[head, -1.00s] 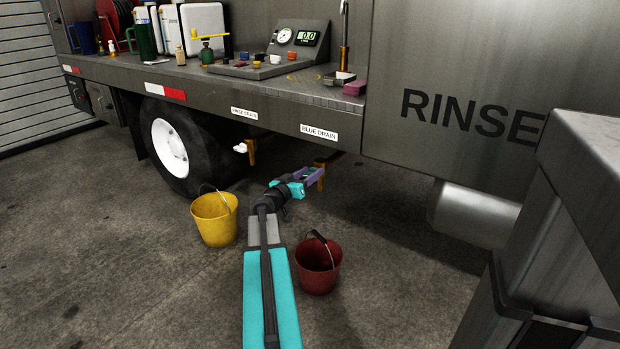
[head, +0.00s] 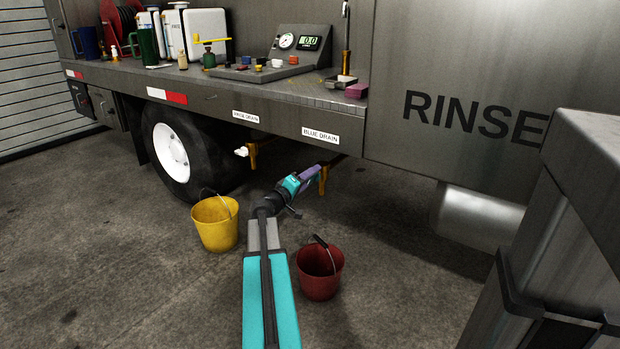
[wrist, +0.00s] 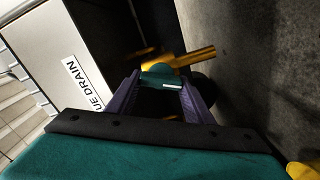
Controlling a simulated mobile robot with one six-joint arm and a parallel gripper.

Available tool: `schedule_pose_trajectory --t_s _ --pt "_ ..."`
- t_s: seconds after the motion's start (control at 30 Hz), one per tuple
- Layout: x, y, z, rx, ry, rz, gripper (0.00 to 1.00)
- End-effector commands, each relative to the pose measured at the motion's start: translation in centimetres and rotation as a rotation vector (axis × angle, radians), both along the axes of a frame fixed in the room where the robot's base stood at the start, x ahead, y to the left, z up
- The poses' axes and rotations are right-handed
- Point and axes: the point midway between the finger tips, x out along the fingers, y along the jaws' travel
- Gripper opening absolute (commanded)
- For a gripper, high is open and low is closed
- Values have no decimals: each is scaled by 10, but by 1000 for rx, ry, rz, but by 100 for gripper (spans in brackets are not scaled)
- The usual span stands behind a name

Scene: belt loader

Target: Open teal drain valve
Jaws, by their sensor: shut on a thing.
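The teal drain valve handle (wrist: 160,79) sits between the purple fingertips of my gripper (wrist: 161,86) in the wrist view, with a pale strip along its near edge. My gripper is shut on it. Its brass valve body (wrist: 190,62) lies just beyond. In the head view, my gripper (head: 313,170) is at the brass drain pipe (head: 323,180) under the truck bed, below the BLUE DRAIN label (head: 320,135). The teal handle is hidden there by the fingers.
A second brass drain (head: 252,155) with a white handle (head: 241,152) hangs to the left. A yellow bucket (head: 214,222) and a red bucket (head: 318,270) stand on the floor on either side of my arm. The truck bed edge (head: 215,110) is above my gripper.

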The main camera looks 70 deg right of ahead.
Motion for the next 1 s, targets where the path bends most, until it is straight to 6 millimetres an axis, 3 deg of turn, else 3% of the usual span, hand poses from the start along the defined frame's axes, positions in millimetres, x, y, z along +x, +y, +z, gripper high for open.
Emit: schedule_pose_trajectory --t_s 0.5,1.0 --pt "2 -2 0 99 393 4 24" --pt "2 -2 -1 120 470 4 25"
